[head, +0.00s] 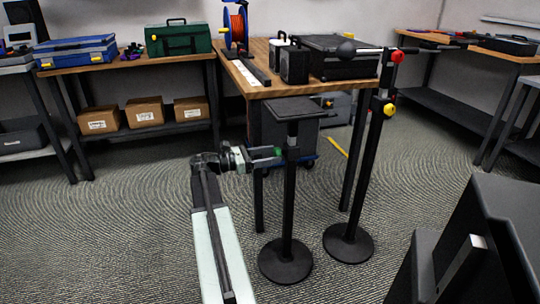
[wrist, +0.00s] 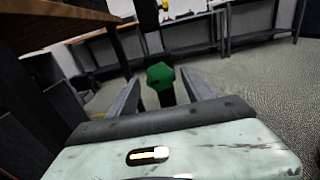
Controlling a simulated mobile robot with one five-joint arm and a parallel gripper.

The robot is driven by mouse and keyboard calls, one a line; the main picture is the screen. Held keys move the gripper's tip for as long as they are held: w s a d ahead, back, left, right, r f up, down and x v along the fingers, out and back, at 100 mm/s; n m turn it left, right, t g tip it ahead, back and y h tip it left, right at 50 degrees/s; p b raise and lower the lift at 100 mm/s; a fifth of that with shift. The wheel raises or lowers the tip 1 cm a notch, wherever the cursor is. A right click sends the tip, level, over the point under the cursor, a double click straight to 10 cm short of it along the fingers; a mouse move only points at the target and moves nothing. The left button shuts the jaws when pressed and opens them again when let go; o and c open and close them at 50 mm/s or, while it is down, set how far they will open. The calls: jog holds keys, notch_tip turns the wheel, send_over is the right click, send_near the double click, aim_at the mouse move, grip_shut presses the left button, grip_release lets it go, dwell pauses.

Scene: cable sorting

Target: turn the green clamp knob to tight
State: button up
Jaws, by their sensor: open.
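The green clamp knob (head: 278,151) sits on the post of a black stand (head: 287,205) with a small flat top plate, near the table's front corner. In the wrist view the green knob (wrist: 160,76) shows at the middle, a faceted shape facing me. My gripper (head: 268,156) reaches it from the left in the head view. Its two fingers (wrist: 160,84) are apart, one on each side of the knob, with a gap showing on both sides. I cannot tell how far the fingertips reach along the knob. The knob's marking is not readable.
A second black stand (head: 349,240) with red and yellow knobs stands to the right. The carpet (head: 150,215) on the left is clear.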

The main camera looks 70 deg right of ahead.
grip_shut()
jog(key=m, duration=1.9)
jog(key=shift+w+r+m, duration=0.1)
jog(key=shift+w+m, duration=0.1)
jog(key=shift+m, duration=0.2)
dwell(0.4)
